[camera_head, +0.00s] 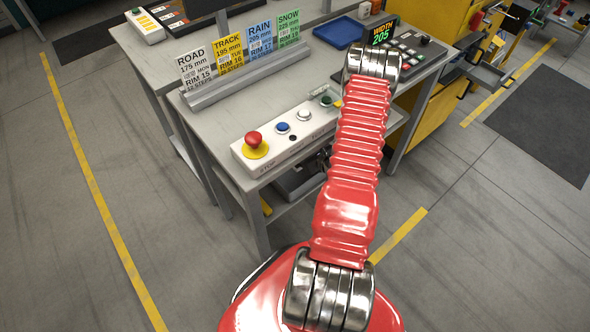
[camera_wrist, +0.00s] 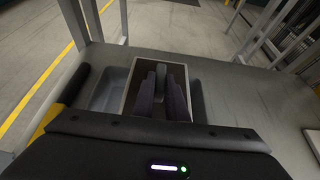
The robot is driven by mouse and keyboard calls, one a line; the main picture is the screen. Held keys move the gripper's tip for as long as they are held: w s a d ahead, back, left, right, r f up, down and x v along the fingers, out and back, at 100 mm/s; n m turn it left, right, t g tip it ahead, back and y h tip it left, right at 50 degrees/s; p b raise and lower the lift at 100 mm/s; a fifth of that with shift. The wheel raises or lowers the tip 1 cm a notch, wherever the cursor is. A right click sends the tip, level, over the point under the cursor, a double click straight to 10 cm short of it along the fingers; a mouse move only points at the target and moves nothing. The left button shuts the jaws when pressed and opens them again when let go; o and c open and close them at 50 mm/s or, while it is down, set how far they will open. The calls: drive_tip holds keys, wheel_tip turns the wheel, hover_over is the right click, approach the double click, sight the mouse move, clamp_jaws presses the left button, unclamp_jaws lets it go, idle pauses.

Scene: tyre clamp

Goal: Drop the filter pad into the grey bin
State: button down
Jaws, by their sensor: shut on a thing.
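In the wrist view my gripper (camera_wrist: 161,88) points down over a box (camera_wrist: 128,97) with a pale rim and a dark inside. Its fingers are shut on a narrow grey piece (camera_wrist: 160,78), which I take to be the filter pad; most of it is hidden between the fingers. Beside the box on the left is a shallow blue-grey container (camera_wrist: 106,88). I cannot tell for sure which of the two is the grey bin, nor how far the pad is above the box floor. In the head view my arm hides the gripper and pad.
The box and container stand on a grey shelf (camera_wrist: 225,90) with table legs around it. In the head view the workbench (camera_head: 215,120) carries a button panel with a red stop button (camera_head: 254,142), upright cards (camera_head: 230,60) and a blue tray (camera_head: 338,32).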

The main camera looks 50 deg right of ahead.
drive_tip(key=shift+f, duration=1.45)
drive_tip(key=c, duration=1.7)
unclamp_jaws()
drive_tip(key=v, duration=1.3)
drive_tip(key=shift+s+r, duration=0.15)
drive_tip(key=shift+s, duration=0.2)
